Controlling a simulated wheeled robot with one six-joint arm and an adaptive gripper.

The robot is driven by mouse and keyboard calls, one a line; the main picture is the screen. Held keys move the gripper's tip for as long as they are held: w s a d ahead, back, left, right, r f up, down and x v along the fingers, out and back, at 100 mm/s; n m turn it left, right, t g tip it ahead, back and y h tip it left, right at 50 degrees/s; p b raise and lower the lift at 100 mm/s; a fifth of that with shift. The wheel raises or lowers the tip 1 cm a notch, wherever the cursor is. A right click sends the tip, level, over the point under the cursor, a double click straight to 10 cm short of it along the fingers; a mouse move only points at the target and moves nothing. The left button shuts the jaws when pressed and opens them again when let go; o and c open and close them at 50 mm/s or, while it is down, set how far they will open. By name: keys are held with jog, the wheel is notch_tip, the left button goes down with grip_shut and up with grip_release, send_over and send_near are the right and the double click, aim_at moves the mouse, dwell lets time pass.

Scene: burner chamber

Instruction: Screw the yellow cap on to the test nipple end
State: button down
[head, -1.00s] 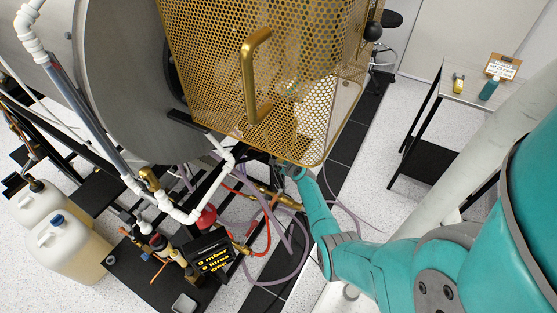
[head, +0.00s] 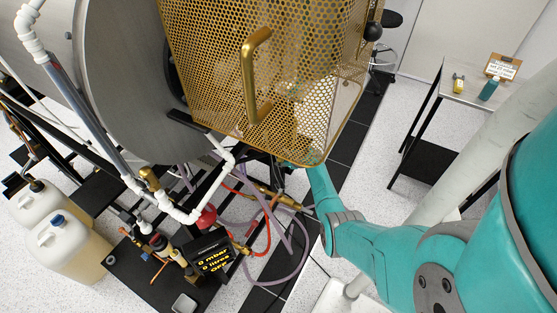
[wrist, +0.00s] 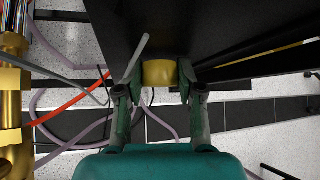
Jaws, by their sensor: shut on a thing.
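In the wrist view, my gripper (wrist: 160,76) is shut on the yellow cap (wrist: 158,73), a short yellow-gold cylinder between the two fingertips. A thin grey rod or tube (wrist: 136,58) slants up beside the left fingertip. I cannot tell whether it touches the cap. Black framework lies right around and beyond the fingers. In the head view, my gripper and the cap are hidden behind the lower part of the gold mesh cage. I cannot make out the test nipple end in either view, nor whether the cap touches it.
The gold mesh cage (head: 215,70) hangs over my arm. Brass pipework (wrist: 12,90) stands at the left of the wrist view, with red and purple hoses nearby. A black display box (head: 209,258) stands front left. A side table (head: 470,97) holds a small yellow item and a green bottle.

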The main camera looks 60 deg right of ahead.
jog(key=shift+d+m+y, duration=0.1)
jog(key=shift+m+y, duration=0.5)
jog(key=shift+y, duration=0.4)
jog(key=shift+d, duration=0.1)
jog(key=shift+d+r+y, duration=0.1)
jog(key=shift+y, duration=0.2)
jog(key=shift+m+g+y, duration=0.3)
jog(key=shift+m+y, duration=0.1)
jog(key=shift+y, duration=0.1)
jog(key=shift+c, duration=1.6)
grip_release()
jog(key=shift+s, duration=1.75)
